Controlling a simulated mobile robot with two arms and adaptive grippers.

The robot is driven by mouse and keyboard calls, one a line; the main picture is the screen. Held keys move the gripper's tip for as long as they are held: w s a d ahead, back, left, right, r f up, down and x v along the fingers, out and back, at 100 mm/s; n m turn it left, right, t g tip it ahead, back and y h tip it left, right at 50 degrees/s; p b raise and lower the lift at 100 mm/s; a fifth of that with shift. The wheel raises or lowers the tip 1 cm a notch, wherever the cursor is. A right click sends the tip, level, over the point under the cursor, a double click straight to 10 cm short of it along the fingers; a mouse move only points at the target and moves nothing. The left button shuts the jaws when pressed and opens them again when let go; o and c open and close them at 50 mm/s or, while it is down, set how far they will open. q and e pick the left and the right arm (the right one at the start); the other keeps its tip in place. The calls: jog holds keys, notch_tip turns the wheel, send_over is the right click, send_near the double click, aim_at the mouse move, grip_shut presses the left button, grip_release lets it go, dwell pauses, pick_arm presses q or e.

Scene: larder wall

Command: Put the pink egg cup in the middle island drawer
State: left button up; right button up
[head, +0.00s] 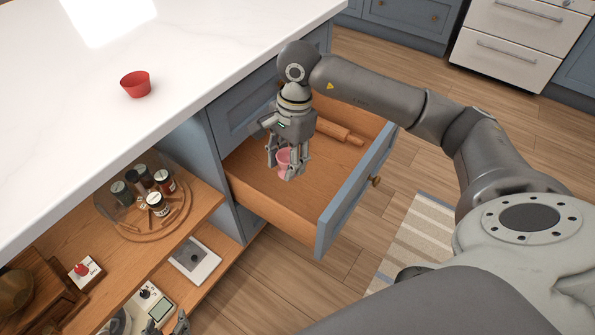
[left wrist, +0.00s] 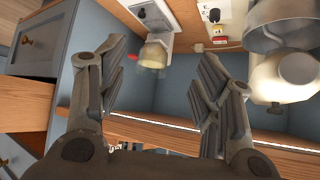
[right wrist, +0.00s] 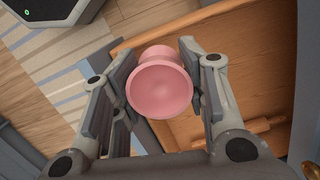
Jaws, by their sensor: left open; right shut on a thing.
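The pink egg cup (head: 283,158) is between the fingers of my right gripper (head: 287,167), over the open drawer (head: 248,182). My right gripper is shut on it. In the right wrist view the egg cup (right wrist: 160,92) shows its round bowl towards the camera, with a finger on each side. The drawer is pulled out below a closed blue front (head: 243,103). I cannot tell whether the cup touches the drawer floor. My left gripper (left wrist: 158,75) is open and empty in the left wrist view; only a bit of it shows at the bottom of the head view.
A red cup (head: 135,84) stands on the white worktop (head: 190,50). Jars on a round wooden tray (head: 125,229), a scale and other items fill the open shelves at left.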

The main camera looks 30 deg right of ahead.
notch_tip(320, 180, down, 7)
jog(key=w+d+m+b, duration=0.2)
jog(key=d+m+b, duration=0.1)
jog(key=m+b, duration=0.1)
jog(key=m+t+b, duration=0.2)
jog(key=m+b, duration=0.5)
send_over(300, 200)
jog(key=s+d+x, duration=0.1)
jog(key=x, duration=0.7)
jog(key=shift+h, duration=0.4)
jog(key=f, duration=0.2)
jog(key=f+b, duration=0.1)
jog(key=f, duration=0.1)
jog(key=f+b, duration=0.1)
jog(key=f, duration=0.1)
jog(key=shift+s+d, duration=0.35)
jog(key=shift+s, duration=0.05)
jog(key=shift+g, duration=0.3)
notch_tip(300, 200, down, 4)
jog(key=shift+f+b, duration=0.1)
jog(key=shift+b, duration=0.55)
pick_arm(q)
notch_tip(300, 200, up, 33)
jog(key=w+d+t+h, duration=0.2)
jog(key=d+t+h, duration=0.1)
jog(key=t, duration=1.1)
jog(key=shift+f+h, duration=0.2)
jog(key=shift+h, duration=0.4)
